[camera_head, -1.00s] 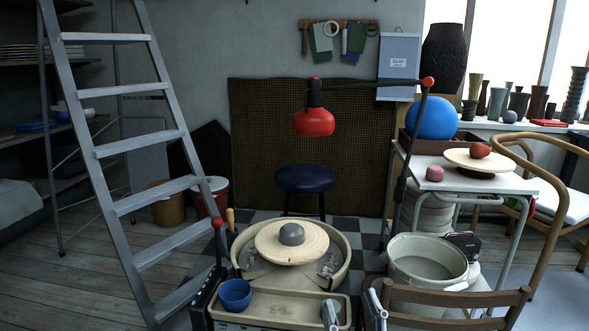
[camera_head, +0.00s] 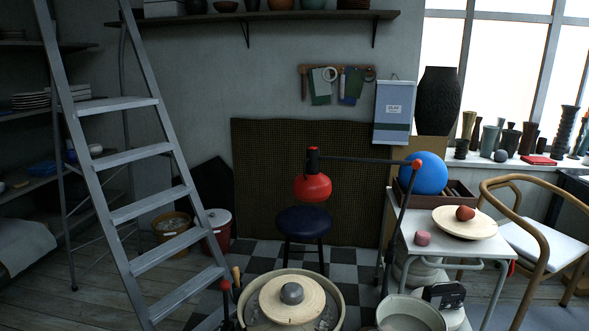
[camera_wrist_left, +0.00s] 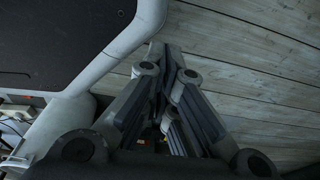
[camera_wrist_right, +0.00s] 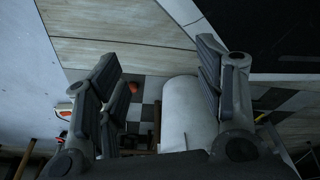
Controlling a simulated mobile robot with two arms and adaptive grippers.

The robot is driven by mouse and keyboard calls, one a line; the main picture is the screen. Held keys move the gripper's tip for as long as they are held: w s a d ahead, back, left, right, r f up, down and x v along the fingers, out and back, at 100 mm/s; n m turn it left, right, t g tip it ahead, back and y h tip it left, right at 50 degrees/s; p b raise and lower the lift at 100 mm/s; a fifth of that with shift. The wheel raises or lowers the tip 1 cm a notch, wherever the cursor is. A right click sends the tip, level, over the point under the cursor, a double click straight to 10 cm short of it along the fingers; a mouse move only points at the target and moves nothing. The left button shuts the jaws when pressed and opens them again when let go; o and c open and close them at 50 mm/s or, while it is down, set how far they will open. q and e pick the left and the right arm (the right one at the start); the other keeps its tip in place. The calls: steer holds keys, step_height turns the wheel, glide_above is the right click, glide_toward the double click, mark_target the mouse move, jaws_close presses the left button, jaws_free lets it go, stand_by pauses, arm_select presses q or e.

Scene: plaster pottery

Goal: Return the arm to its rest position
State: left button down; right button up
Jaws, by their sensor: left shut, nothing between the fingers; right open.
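My left gripper (camera_wrist_left: 168,68) shows in the left wrist view. Its fingers are drawn together with nothing seen between them, over grey floor planks. My right gripper (camera_wrist_right: 158,58) shows in the right wrist view, its fingers spread wide apart and empty. Neither gripper is seen in the head view, so where the arms stand there is hidden. The potter's wheel (camera_head: 262,313) is at the bottom middle of the head view, with a grey lump of clay (camera_head: 291,293) on its round pale bat.
A metal stepladder (camera_head: 137,157) stands at the left. A red lamp (camera_head: 312,187) hangs over a dark stool (camera_head: 303,222). At the right are a pale bucket (camera_head: 412,316), a white table (camera_head: 447,246) and a wooden chair (camera_head: 548,238). Checkered floor lies open behind the wheel.

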arm_select(q)
steer(key=s, duration=0.1)
steer(key=s+r, duration=0.1)
steer(key=s+m+p, duration=0.1)
steer(key=shift+d+r+g, duration=0.25)
steer(key=shift+d+g, duration=0.1)
steer(key=shift+g, duration=0.05)
arm_select(e)
steer(key=s+d+g, duration=0.1)
steer(key=s, duration=0.6)
steer(key=shift+d+r+g, duration=0.2)
steer(key=shift+r+g, duration=0.2)
steer(key=shift+r, duration=0.05)
steer(key=shift+w, duration=0.1)
